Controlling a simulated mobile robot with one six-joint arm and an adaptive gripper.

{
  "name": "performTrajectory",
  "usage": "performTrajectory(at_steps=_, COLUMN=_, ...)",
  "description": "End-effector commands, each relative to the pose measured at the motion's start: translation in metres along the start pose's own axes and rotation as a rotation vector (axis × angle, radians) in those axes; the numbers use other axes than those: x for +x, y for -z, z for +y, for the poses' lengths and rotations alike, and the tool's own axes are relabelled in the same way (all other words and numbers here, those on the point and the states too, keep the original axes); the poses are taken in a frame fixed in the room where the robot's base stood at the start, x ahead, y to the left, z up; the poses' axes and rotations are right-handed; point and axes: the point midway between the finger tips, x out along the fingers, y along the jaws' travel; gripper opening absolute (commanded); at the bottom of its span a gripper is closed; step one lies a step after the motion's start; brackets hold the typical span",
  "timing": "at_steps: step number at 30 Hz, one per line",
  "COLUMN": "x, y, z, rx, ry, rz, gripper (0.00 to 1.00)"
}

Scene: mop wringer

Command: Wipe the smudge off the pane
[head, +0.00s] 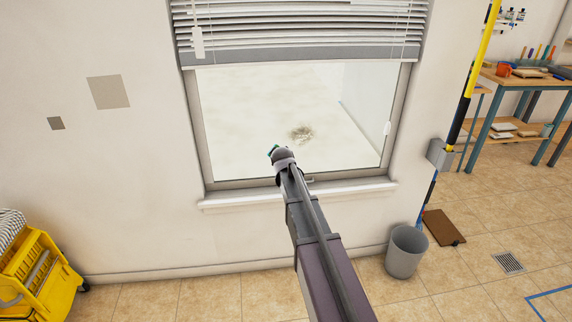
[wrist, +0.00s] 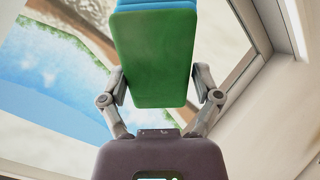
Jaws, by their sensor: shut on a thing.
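The window pane (head: 245,105) in the head view has a brownish, speckled smudge (head: 302,133) right of its middle. My gripper (wrist: 160,82) is shut on a sponge (wrist: 152,60), green with a blue layer at its far end, held between the two fingers in the wrist view. The sponge is below and left of the smudge. I cannot tell whether it touches the glass.
A frame and a sill (head: 225,201) border the pane, with a raised blind (head: 300,47) above. A grey bin (head: 405,254) stands below right, a yellow mop bucket (head: 45,270) at lower left. A yellow-and-black pole (head: 465,95) hangs in a wall holder (head: 439,153) to the right.

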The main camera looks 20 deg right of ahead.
Motion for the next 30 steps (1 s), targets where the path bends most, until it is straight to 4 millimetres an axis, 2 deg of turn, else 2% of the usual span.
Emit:
performTrajectory(at_steps=1, x=0.012, y=-0.006, z=-0.003, rx=-0.002, ry=-0.031, rz=0.027, gripper=0.28)
performTrajectory(at_steps=3, x=0.019, y=-0.006, z=0.001, rx=-0.004, ry=-0.072, rz=0.067, gripper=0.28)
performTrajectory(at_steps=15, x=0.057, y=-0.013, z=0.016, rx=-0.014, ry=-0.271, rz=0.276, gripper=0.28)
performTrajectory(at_steps=30, x=0.071, y=-0.018, z=0.021, rx=-0.018, ry=-0.364, rz=0.394, gripper=0.28)
